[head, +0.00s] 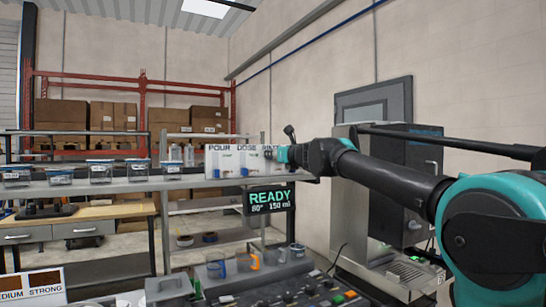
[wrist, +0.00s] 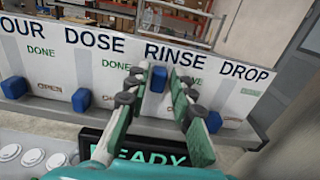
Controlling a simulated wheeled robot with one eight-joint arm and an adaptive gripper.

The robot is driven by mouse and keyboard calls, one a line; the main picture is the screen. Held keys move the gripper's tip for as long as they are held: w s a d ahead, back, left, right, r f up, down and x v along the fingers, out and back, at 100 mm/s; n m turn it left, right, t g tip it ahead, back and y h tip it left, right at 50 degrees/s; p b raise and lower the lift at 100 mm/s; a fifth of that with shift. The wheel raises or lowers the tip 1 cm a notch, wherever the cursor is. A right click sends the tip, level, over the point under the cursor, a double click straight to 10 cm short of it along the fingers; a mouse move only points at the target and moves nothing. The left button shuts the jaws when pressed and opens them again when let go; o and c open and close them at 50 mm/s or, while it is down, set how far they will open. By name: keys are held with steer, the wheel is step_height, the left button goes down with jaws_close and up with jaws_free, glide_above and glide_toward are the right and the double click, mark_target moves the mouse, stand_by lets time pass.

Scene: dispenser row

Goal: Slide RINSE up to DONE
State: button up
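The RINSE slider's blue knob (wrist: 158,80) sits on the white panel under the word RINSE (wrist: 175,53). It stands higher than the neighbouring knobs and about level with the green DONE label (wrist: 193,82) to its right, which is partly covered by a finger. My gripper (wrist: 157,71) has one finger on each side of the knob, with narrow gaps showing; firm contact cannot be made out. In the head view my gripper (head: 286,154) is at the panel's right part and hides the RINSE knob there.
The POUR knob (wrist: 14,87), DOSE knob (wrist: 81,100) and DROP knob (wrist: 213,122) sit lower on the panel. A READY display (head: 270,199) hangs below. Clear tubs (head: 101,171) line the shelf to the left. A grey machine (head: 390,190) stands at the right.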

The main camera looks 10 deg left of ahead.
steer(key=shift+o, duration=0.8)
steer(key=shift+s, duration=0.1)
steer(key=v, duration=1.2)
steer(key=shift+f, duration=0.1)
steer(key=s+d+f+n+g+h, duration=0.1)
steer(key=s+d+f+n+g, duration=0.15)
steer(key=f+n, duration=0.65)
steer(key=s+d+f+n+g+h, duration=0.1)
steer(key=s+f+n+g, duration=0.15)
steer(key=f, duration=1.15)
steer(key=s+d+f+n+g+h, duration=0.1)
steer(key=s+d+f+n, duration=0.15)
steer(key=f+n, duration=0.7)
steer(key=s+d+f+n+g+h, duration=0.1)
steer(key=s+d+f+n+h, duration=0.1)
steer(key=s+d+f, duration=0.3)
steer(key=s+d+f+n+g+h, duration=0.2)
steer(key=s+d+f, duration=0.3)
steer(key=f, duration=0.8)
steer(key=s+d+f+n+g+h, duration=0.1)
steer(key=s+d+f+n+h, duration=0.2)
steer(key=s+d+f, duration=0.3)
steer(key=s+f+n, duration=0.1)
steer(key=s+f, duration=0.3)
steer(key=shift+g, duration=0.4)
steer(key=shift+w, duration=0.1)
